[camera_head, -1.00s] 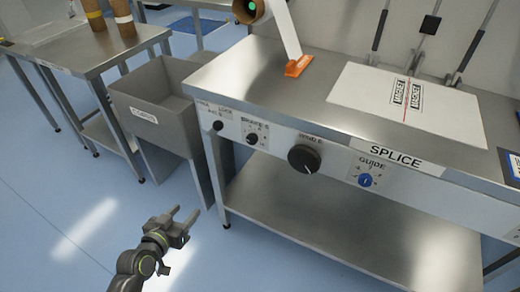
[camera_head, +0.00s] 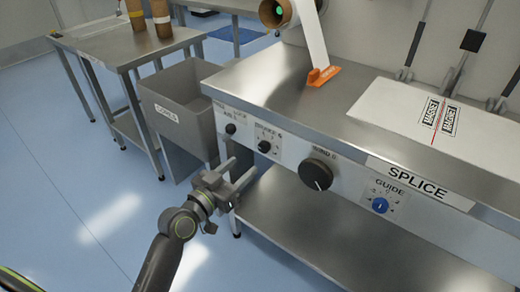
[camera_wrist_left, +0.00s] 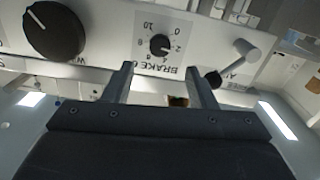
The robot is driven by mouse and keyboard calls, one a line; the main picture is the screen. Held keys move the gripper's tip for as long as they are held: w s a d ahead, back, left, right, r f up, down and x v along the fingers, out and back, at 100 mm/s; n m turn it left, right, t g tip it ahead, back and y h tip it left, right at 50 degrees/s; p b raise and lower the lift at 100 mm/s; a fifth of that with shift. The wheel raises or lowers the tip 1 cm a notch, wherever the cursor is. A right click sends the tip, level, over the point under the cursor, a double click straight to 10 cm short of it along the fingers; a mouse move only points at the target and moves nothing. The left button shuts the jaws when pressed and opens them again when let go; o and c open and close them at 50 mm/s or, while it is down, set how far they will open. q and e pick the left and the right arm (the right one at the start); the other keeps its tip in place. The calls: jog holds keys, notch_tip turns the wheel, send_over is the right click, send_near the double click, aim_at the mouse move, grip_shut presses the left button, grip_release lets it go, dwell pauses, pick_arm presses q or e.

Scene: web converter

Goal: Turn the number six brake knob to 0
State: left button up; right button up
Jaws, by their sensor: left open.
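The BRAKE 6 knob (camera_head: 264,146) is a small black knob on a white dial plate on the front panel of the steel table. It also shows in the left wrist view (camera_wrist_left: 159,43), upside down, with dial numbers around it; its exact pointer setting is too small to read. My left gripper (camera_head: 240,170) is open and empty, below and left of the knob in the head view. In the left wrist view its two fingers (camera_wrist_left: 159,72) point toward the panel, with the knob beyond and between them, not touching. My right gripper is not in view.
A small black knob (camera_head: 231,129) sits left of the brake dial; a large WIND 6 knob (camera_head: 315,174) and blue GUIDE knob (camera_head: 380,205) sit right. A grey CORES bin (camera_head: 165,116) stands left of the table. A lower shelf (camera_head: 330,240) runs beneath. Floor at left is clear.

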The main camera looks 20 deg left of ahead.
aim_at(262, 149)
pick_arm(q)
jog(key=x, duration=0.9)
jog(key=shift+f, duration=0.1)
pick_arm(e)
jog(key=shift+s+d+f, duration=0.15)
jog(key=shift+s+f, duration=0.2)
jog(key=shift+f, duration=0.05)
pick_arm(q)
jog(key=c, duration=1)
